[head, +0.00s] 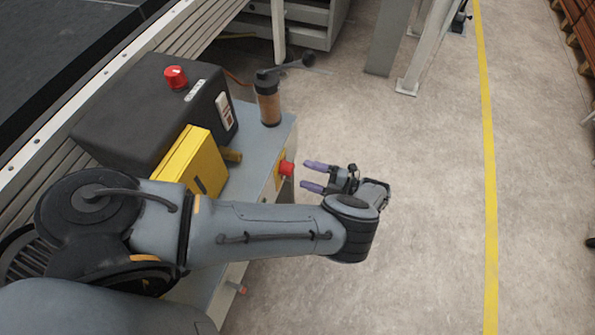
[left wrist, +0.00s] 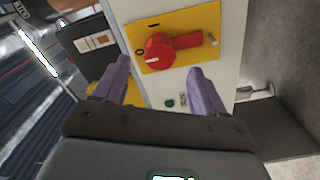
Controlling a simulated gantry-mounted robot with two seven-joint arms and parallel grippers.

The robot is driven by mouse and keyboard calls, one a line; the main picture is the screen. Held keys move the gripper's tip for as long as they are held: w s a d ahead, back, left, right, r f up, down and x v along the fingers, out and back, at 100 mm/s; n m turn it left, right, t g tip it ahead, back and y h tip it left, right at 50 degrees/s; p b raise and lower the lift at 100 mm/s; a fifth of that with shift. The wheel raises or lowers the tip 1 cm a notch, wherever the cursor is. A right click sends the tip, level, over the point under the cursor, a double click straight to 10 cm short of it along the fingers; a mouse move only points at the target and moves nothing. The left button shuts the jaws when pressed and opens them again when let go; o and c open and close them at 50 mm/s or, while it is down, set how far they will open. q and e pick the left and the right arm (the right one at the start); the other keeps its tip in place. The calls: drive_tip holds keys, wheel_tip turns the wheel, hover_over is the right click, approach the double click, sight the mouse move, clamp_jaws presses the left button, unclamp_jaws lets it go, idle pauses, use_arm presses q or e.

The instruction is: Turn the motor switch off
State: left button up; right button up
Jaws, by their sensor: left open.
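The motor switch (left wrist: 170,48) is a red rotary knob with a handle on a yellow plate (left wrist: 148,24) marked 0 and I. In the left wrist view its handle points to the right, roughly level. In the head view the red knob (head: 287,168) sticks out from the side of the grey machine cabinet. My left gripper (head: 313,176) is open and empty, its purple fingers pointing at the knob with a gap between. In the left wrist view the fingers (left wrist: 158,82) lie just below the knob, one on each side. My right gripper is not in view.
A black box with a red button (head: 175,77) and a yellow box (head: 190,160) sit on the cabinet (head: 253,165). A small green button (left wrist: 170,102) is below the switch plate.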

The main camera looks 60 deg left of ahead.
use_arm(q)
drive_tip(key=v, duration=0.4)
drive_tip(key=shift+b, duration=0.35)
